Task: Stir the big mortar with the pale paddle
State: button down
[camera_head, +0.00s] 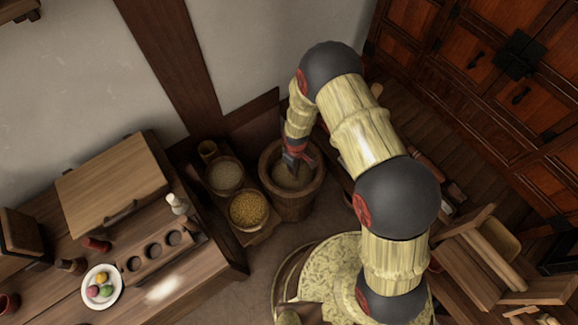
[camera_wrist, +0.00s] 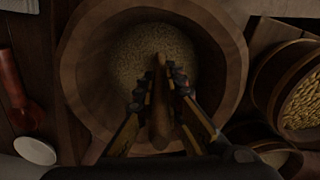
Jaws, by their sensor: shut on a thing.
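The big mortar (camera_head: 293,206) is a round wooden vessel standing on the floor, with pale grain inside. In the wrist view its thick rim (camera_wrist: 82,62) fills most of the picture. My gripper (camera_head: 292,160) reaches down over the mortar's opening. In the wrist view my gripper (camera_wrist: 160,90) is shut on the paddle (camera_wrist: 160,118), a slim wooden piece that looks brown in the dim light. The paddle's far end lies over the grain; I cannot tell how deep it is. In the head view the gripper mostly hides the paddle.
A tub of yellow grain (camera_head: 248,210) and a tub of pale grain (camera_head: 225,176) stand close left of the mortar. A wooden table (camera_head: 205,264) with a plate (camera_head: 102,286) is at the lower left. A wooden chair (camera_head: 480,262) is at the right, below red-brown cabinets (camera_head: 470,88).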

jog(key=shift+w+d, duration=0.15)
jog(key=shift+d, duration=0.2)
notch_tip(320, 180, up, 17)
jog(key=p, duration=1.2)
jog(key=shift+r, duration=0.6)
